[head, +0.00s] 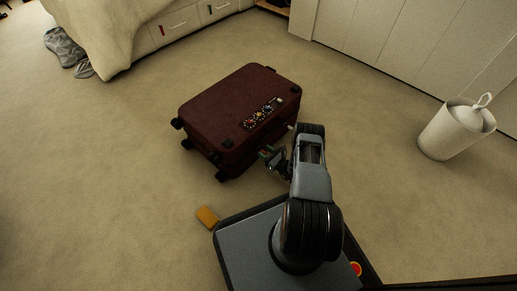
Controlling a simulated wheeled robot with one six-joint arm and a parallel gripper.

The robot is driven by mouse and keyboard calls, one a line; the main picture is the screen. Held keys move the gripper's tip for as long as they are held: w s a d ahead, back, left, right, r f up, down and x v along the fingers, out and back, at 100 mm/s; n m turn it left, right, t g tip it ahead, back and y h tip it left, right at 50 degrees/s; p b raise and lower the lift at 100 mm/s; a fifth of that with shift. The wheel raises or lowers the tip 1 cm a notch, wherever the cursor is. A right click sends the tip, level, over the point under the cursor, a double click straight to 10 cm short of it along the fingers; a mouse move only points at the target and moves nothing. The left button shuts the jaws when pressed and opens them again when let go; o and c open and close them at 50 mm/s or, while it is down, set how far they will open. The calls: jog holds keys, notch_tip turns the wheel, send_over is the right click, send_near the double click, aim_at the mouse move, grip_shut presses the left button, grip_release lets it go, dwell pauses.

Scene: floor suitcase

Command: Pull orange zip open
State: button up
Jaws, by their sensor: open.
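A dark red suitcase (225,98) lies flat on the carpet, with small black wheels on its left end. A strip of colourful stickers runs along the right part of its top. My gripper (267,153) is open and close to the suitcase's near side, below the stickers. I cannot tell whether it touches the suitcase. No orange zip can be made out; the near side is dark and partly hidden by my gripper and arm.
A small orange-yellow block (207,216) lies on the carpet beside my base. A white lidded basket (447,132) stands at right. A bed with drawers (172,25) and grey slippers (65,50) are at upper left. White cabinets (400,38) line the back right. Carpet left of the suitcase is clear.

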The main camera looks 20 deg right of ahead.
jog(key=shift+w+a, duration=0.3)
jog(key=shift+w, duration=0.15)
jog(key=shift+a, duration=0.2)
jog(key=shift+c, duration=0.2)
grip_shut()
